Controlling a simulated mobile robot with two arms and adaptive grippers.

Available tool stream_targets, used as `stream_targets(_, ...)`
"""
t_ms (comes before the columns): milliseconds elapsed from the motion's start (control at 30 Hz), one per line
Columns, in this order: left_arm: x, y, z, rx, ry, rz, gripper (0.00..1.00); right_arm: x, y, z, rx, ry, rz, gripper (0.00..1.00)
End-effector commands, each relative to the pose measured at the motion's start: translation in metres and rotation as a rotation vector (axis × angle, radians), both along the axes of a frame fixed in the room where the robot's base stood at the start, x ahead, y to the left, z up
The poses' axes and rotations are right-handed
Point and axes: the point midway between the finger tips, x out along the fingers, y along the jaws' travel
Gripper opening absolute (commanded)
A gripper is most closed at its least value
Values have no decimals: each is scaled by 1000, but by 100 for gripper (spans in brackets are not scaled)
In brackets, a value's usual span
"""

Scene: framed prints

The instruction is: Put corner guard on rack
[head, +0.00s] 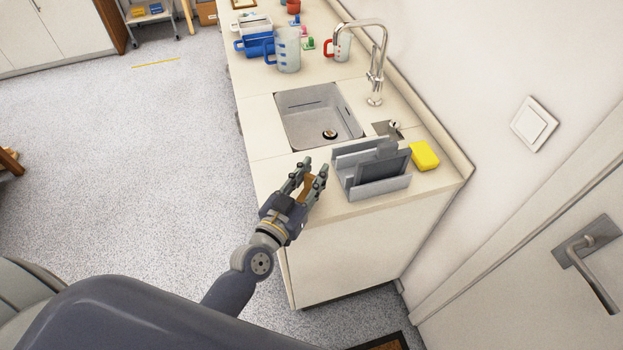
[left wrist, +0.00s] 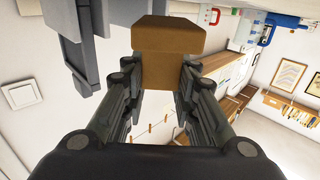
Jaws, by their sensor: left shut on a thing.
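My left gripper (head: 307,174) is shut on a brown corner guard (head: 306,188), just left of the rack at the counter's front edge. In the left wrist view the corner guard (left wrist: 168,52) is a brown block between the fingers (left wrist: 165,75); its far side is hidden. The grey rack (head: 380,187) stands on the counter with dark flat pieces upright in it. It also shows upside down at the upper left of the left wrist view (left wrist: 85,72). The corner guard appears apart from the rack. My right gripper is not in view.
A steel sink (head: 318,115) with a tall faucet (head: 376,65) lies behind the rack. A yellow sponge (head: 424,155) sits right of the rack. Measuring jugs (head: 288,50) and cups stand farther back.

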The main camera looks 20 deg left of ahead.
Motion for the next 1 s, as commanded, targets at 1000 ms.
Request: stream_targets(1000,-151,-17,37,-4,-5,41,7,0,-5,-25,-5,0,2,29)
